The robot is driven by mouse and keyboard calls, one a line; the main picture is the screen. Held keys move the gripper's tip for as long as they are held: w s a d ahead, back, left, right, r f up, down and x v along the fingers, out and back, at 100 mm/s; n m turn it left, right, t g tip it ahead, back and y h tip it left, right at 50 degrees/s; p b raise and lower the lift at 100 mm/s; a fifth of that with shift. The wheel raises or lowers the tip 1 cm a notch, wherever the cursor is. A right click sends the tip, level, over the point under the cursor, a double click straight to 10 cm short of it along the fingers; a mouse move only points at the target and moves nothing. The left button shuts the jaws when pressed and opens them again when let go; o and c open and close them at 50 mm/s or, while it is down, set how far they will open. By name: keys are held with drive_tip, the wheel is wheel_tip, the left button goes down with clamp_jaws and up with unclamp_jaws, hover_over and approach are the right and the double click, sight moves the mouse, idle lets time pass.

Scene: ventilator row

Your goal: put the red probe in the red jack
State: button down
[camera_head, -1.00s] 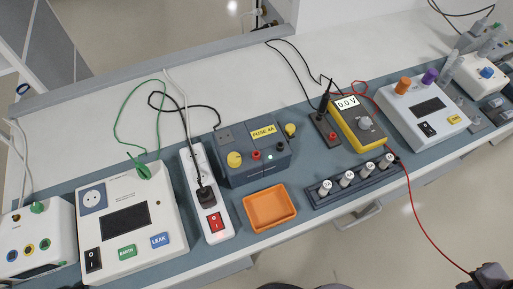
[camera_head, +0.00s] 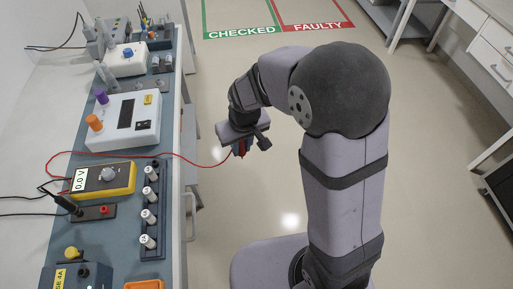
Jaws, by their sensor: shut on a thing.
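My gripper (camera_head: 241,147) is shut on the red probe (camera_head: 239,154), which is small and partly hidden by the fingers. It holds the probe over the floor, to the right of the bench. The probe's red lead (camera_head: 150,153) runs left to the yellow multimeter (camera_head: 122,180), whose display reads 0.0 V. The red jack (camera_head: 104,209) is on a small dark block (camera_head: 88,213) beside the meter and looks empty. The black probe (camera_head: 66,204) stands at the left end of that block. My gripper is well apart from the red jack.
A dark rack with several white-capped fuses (camera_head: 150,217) stands along the bench edge (camera_head: 177,225), between my gripper and the block. A white device with orange and purple knobs (camera_head: 125,122) is farther back. An orange tray (camera_head: 144,285) is at the bottom. Floor by the gripper is clear.

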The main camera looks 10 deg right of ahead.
drive_tip(key=s+a+r+n+y+p, duration=0.1)
drive_tip(key=s+a+r+n+p, duration=0.4)
drive_tip(key=a, duration=0.7)
drive_tip(key=s+a+r+n+p, duration=0.1)
drive_tip(key=s+a+r+n, duration=0.1)
drive_tip(key=s+a+r, duration=0.75)
drive_tip(key=s+a+r+n+g+p, duration=0.1)
drive_tip(key=s+a+r+n+p, duration=0.2)
drive_tip(key=s+a, duration=0.4)
drive_tip(key=s+a+r+n+g+p, duration=0.1)
drive_tip(key=s+a+r+n+p, duration=0.2)
drive_tip(key=s+a, duration=0.5)
drive_tip(key=s+n, duration=0.1)
drive_tip(key=s, duration=0.6)
drive_tip(key=shift+n+y, duration=0.3)
drive_tip(key=shift+f+b, duration=2.8)
drive_tip(key=shift+f, duration=0.25)
drive_tip(key=shift+f+b, duration=0.7)
drive_tip(key=shift+f, duration=0.45)
